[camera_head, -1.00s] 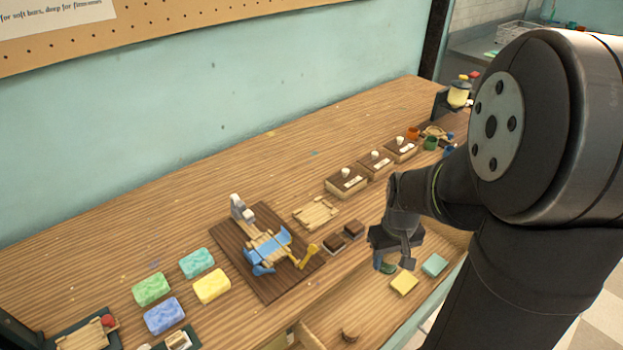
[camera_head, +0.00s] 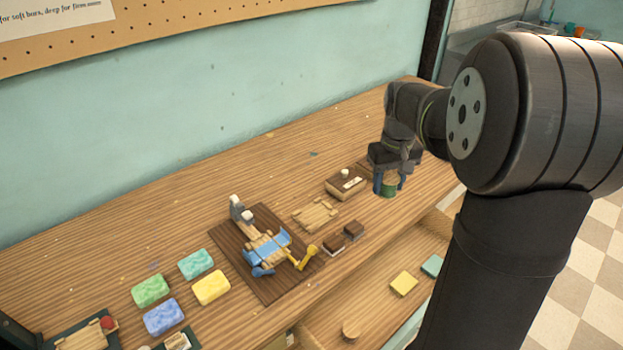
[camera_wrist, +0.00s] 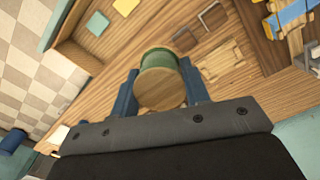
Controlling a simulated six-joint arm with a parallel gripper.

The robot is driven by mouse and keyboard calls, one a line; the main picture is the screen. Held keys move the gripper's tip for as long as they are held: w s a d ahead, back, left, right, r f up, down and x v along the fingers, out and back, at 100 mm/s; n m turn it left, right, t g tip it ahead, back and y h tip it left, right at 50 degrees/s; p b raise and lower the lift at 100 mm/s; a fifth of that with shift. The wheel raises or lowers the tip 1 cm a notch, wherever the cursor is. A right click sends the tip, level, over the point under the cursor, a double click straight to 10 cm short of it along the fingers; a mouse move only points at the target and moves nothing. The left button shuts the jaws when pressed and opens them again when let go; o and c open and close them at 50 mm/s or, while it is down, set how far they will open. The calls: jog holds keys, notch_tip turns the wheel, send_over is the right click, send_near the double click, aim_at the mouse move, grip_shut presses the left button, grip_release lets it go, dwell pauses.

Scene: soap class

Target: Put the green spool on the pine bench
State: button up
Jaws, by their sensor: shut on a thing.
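The green spool (camera_head: 389,191) is held between the blue fingers of my gripper (camera_head: 388,184), in the air. In the wrist view the spool (camera_wrist: 158,57) shows its green side and a round pale wooden end, with one finger on each side. The bench (camera_head: 205,225) has a striped wooden top and runs along the wall. My gripper with the spool appears over its front right part.
A dark board (camera_head: 275,289) with a blue-and-wood device stands mid-bench. A slatted wooden rack (camera_head: 315,213), dark brown blocks (camera_head: 354,230) and a wooden box (camera_head: 345,185) lie left of my gripper. An open drawer (camera_head: 375,305) in front holds a yellow block (camera_head: 404,283).

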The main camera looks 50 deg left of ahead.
jog(key=w+a, duration=0.9)
jog(key=a, duration=0.2)
send_over(329, 175)
notch_tip(329, 175, down, 14)
jog(key=shift+d+f, duration=0.1)
jog(key=shift+f, duration=0.15)
jog(key=shift+s+f, duration=0.1)
jog(key=shift+f, duration=1.95)
jog(key=shift+f, duration=0.15)
jog(key=o, duration=1)
jog(key=shift+c, duration=0.2)
